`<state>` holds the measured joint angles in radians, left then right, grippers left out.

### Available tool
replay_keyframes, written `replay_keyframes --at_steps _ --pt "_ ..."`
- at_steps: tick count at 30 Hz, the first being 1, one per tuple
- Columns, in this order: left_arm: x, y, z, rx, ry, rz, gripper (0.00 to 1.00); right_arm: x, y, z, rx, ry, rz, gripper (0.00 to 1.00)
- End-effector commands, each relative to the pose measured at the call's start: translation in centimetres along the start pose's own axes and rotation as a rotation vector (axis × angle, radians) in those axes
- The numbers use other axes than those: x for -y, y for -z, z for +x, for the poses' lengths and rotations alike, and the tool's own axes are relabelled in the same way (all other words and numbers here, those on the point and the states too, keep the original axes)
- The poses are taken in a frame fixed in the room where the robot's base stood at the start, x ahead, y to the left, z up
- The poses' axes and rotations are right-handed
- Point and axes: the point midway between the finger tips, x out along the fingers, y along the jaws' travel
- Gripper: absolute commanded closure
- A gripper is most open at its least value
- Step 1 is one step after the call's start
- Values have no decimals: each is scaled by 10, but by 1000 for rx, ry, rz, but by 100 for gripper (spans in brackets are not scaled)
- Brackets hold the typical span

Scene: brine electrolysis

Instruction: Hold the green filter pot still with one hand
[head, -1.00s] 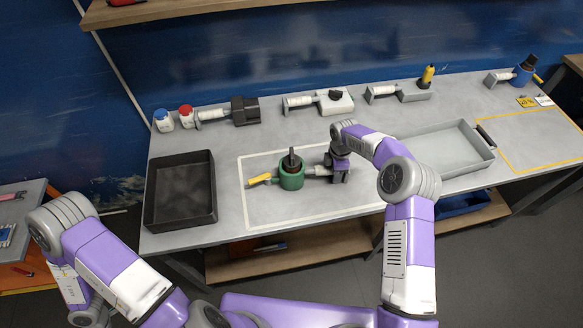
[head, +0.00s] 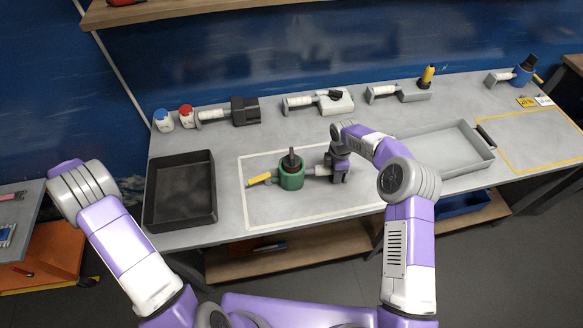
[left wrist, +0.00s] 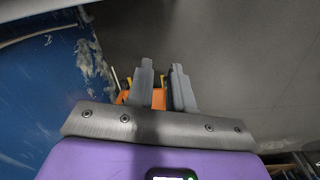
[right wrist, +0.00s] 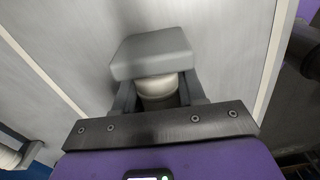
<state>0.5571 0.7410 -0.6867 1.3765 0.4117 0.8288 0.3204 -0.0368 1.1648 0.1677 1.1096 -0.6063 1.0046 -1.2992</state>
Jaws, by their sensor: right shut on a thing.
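The green filter pot (head: 291,178) stands upright inside the white outlined rectangle on the table, with a dark piece (head: 291,160) on top and a yellow part (head: 260,179) sticking out to its left. A pale handle (head: 317,170) runs from its right side to my right gripper (head: 331,169). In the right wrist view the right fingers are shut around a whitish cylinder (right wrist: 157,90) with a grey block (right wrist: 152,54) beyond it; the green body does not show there. My left gripper (left wrist: 163,85) is empty, its fingers a little apart, over floor; it is outside the head view.
A black tray (head: 209,214) stands left of the outline and a grey tray (head: 440,170) to its right. Bottles with blue (head: 160,114) and red (head: 186,109) caps and several handled tools line the back. The outlined area around the pot is mostly clear.

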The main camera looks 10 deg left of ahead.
Motion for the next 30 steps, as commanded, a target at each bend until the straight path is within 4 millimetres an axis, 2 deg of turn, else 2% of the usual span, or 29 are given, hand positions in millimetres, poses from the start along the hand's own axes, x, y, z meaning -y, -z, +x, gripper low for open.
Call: replay_keyframes --at_steps 1,6,11,15,20,24,26,30 --pt "-26 -10 -10 10 -16 77 79 0 0 0 0 -1 0 100" --pt "-94 -50 -41 49 -49 319 79 0 0 0 0 -1 0 100" --pt "-149 -95 -78 72 -72 546 79 0 0 0 0 -1 0 100" --pt "-190 -140 -114 83 -86 743 79 0 0 0 0 -1 0 100" --pt "-227 -197 -156 89 -94 956 79 0 0 0 0 -1 -1 100" --pt "-251 -252 -192 92 -90 1124 79 0 0 0 0 -1 -1 100" --pt "-259 -278 -205 95 -86 1188 79 0 0 0 0 -1 -1 100" --pt "-271 -343 -228 108 -60 1309 79 0 0 0 0 -1 -1 100"
